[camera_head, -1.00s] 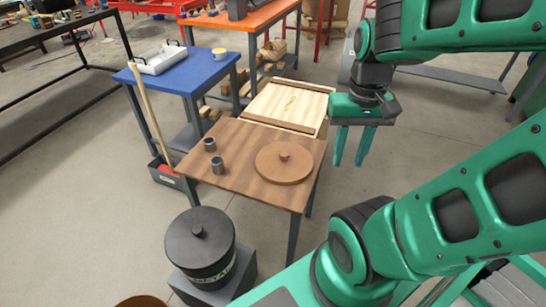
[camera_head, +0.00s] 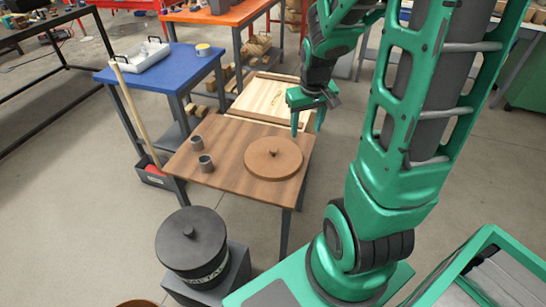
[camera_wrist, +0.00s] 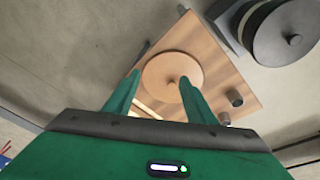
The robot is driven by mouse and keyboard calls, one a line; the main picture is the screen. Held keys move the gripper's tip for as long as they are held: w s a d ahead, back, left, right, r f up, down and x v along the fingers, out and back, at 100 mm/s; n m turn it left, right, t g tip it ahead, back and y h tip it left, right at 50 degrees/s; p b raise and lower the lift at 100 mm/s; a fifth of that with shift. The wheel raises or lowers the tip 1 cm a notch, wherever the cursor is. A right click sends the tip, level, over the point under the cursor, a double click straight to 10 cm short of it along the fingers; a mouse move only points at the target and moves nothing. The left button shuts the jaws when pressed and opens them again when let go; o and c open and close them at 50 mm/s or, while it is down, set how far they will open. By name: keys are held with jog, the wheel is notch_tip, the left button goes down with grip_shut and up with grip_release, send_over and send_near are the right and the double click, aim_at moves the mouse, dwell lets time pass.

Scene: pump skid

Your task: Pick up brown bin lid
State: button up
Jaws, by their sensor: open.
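The brown bin lid (camera_head: 273,158) is a round flat disc with a small knob in its middle. It lies on the right part of the brown wooden table. In the wrist view the lid (camera_wrist: 163,72) shows between and beyond my two fingers. My gripper (camera_head: 307,124) is above the far right edge of the lid, fingers pointing down, apart from it. In the wrist view my gripper (camera_wrist: 160,82) is open and empty, and the lid's knob shows near the right finger.
Two grey cups (camera_head: 206,163) stand on the wooden table (camera_head: 225,178), left of the lid. A black lidded bin (camera_head: 192,250) stands in front of the table. A blue table (camera_head: 165,70) with a white tray stands at the back left.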

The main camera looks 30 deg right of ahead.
jog(key=w+f+n+t, duration=0.2)
jog(key=w+f, duration=1)
jog(key=w, duration=0.1)
send_over(273, 149)
jog(key=s, duration=0.3)
notch_tip(273, 149, down, 5)
jog(key=shift+y, duration=0.4)
jog(key=shift+x, duration=2.8)
jog(key=shift+w+a+r, duration=0.1)
jog(key=shift+w+r, duration=0.05)
jog(key=shift+w, duration=0.05)
grip_shut()
